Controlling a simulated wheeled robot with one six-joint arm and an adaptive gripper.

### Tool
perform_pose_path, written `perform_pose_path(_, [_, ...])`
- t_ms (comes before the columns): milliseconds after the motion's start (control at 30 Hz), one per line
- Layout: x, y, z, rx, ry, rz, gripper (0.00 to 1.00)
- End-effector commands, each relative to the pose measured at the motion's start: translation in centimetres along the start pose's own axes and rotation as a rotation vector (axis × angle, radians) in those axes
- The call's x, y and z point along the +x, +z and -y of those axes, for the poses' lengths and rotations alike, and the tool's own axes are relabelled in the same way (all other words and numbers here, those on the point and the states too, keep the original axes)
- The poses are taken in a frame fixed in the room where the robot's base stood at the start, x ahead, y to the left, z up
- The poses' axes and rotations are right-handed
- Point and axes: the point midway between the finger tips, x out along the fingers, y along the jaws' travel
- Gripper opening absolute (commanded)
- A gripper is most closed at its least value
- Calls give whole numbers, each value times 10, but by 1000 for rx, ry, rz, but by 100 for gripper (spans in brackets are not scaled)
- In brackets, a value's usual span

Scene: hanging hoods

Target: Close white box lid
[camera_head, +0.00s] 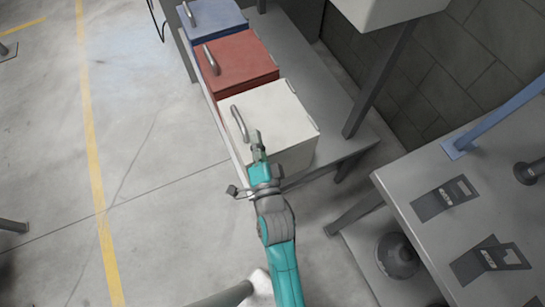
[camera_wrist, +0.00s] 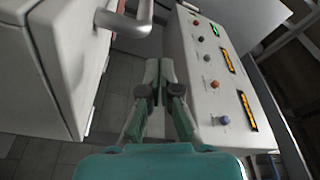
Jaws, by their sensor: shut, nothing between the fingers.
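The white box (camera_head: 270,112) is the nearest of three boxes in a row on a grey bench in the head view. Its lid has a metal bar handle (camera_head: 239,124) near the left edge. The lid looks flat from above; I cannot tell whether a gap remains under it. My gripper (camera_head: 257,140) is shut and empty, over or beside the lid's near edge, to the right of and below the handle. In the wrist view my gripper (camera_wrist: 158,75) has its fingertips together, with a bar handle (camera_wrist: 128,20) and white panel (camera_wrist: 75,50) to its left.
A red box (camera_head: 240,63) and a blue box (camera_head: 212,16) stand beyond the white one. A white panel with coloured buttons (camera_wrist: 205,75) is at right in the wrist view. A grey table (camera_head: 425,185) is at right. Open floor (camera_head: 160,130) lies left.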

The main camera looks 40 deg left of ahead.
Motion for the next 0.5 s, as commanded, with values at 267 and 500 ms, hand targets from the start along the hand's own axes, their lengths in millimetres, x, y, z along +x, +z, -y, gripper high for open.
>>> perform_pose_path(267, [-13, -8, 4, 1, -5, -4, 0])
perform_pose_path(500, [-33, -10, 1, 2, -5, -5, 0])
